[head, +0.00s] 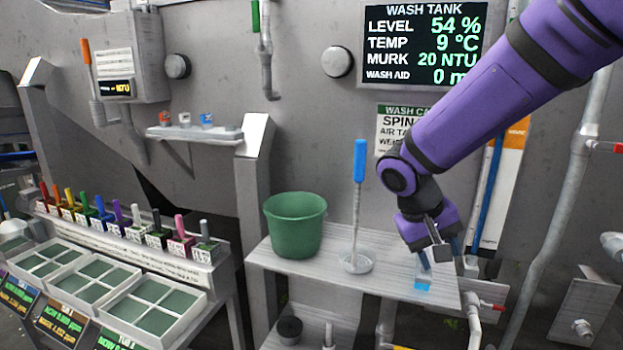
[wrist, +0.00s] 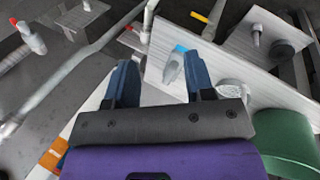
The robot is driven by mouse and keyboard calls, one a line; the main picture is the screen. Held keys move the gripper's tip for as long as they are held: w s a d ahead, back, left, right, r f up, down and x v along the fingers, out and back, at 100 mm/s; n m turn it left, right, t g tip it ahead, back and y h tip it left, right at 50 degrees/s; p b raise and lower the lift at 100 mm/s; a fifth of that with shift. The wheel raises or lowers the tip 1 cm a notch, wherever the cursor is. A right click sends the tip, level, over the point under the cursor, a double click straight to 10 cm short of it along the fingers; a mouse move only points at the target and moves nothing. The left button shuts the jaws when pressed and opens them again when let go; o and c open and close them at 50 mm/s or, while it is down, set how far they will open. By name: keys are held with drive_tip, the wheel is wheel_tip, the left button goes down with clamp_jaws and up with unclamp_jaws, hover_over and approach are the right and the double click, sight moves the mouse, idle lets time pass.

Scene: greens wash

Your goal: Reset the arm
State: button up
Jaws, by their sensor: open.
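My gripper (head: 438,262) hangs at the end of my purple arm, above the right end of the grey shelf (head: 395,292). Its two blue fingers are apart. In the wrist view my gripper (wrist: 158,60) is open, with nothing clasped. A small light-blue item (head: 423,283) is on the shelf just below the fingers. In the wrist view a pale grey item with a blue end (wrist: 172,68) shows between and beyond the fingertips; I cannot tell whether it is the same one.
A green bucket (head: 295,225) and a blue-handled ladle-like tool (head: 358,205) stand on the shelf left of my gripper. Pipes (head: 565,200) with red valve handles run at the right. Seedling-like trays (head: 152,305) and several coloured handles line the left bench.

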drive_tip(key=s+d+r+t+y, duration=0.2)
drive_tip(key=s+d+r, duration=0.2)
drive_tip(key=s, duration=0.5)
drive_tip(key=s+d+r+t+y, duration=0.3)
drive_tip(key=s+d+r, duration=0.1)
drive_tip(key=s+r, duration=0.4)
drive_tip(key=shift+s+m, duration=0.4)
drive_tip(key=shift+s, duration=0.25)
idle(0.5)
